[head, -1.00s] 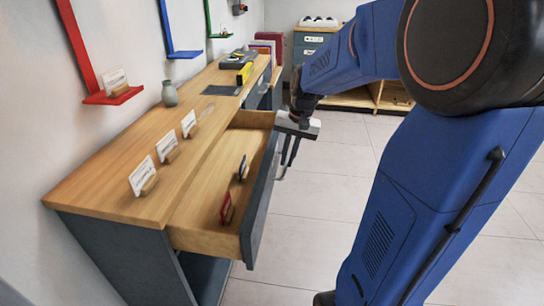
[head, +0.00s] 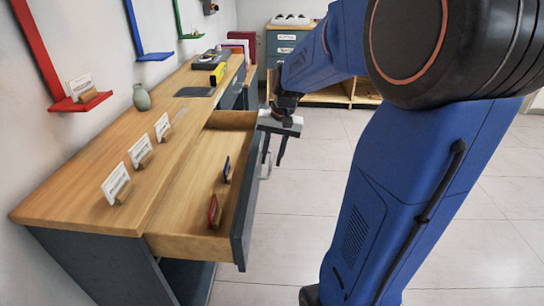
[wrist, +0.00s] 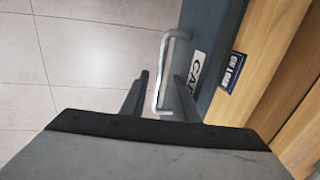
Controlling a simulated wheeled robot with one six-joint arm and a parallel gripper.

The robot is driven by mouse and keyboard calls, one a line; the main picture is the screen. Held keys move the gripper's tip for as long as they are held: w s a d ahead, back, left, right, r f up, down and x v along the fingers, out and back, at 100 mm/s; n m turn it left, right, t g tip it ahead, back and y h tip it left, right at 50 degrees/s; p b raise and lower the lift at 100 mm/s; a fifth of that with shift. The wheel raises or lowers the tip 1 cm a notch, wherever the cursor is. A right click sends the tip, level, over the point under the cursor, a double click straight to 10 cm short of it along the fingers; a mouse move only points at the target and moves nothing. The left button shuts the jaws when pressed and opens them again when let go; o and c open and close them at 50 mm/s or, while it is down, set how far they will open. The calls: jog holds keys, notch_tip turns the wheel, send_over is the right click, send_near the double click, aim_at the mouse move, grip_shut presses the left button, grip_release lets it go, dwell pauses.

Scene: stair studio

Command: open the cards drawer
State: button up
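The cards drawer (head: 190,246) is pulled out from the wooden-topped desk (head: 85,195), with its inside exposed. Its dark grey front (wrist: 212,45) carries a white label starting "CA" (wrist: 195,70), partly hidden by a finger. The pale U-shaped handle (wrist: 161,75) also shows in the head view (head: 267,166). My gripper (wrist: 162,85) is open, one finger on each side of the handle bar, with visible gaps. In the head view my gripper (head: 273,151) is at the outer face of the drawer front.
A red card in a stand (head: 214,211) and a dark card (head: 227,168) stand inside the drawer. Several white cards in stands (head: 116,183) and a grey-green vase (head: 141,97) are on the desktop. Tiled floor (head: 300,210) right of the drawer is clear.

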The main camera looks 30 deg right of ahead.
notch_tip(320, 180, up, 17)
jog(key=s+d, duration=0.2)
jog(key=shift+d, duration=0.3)
dwell(0.6)
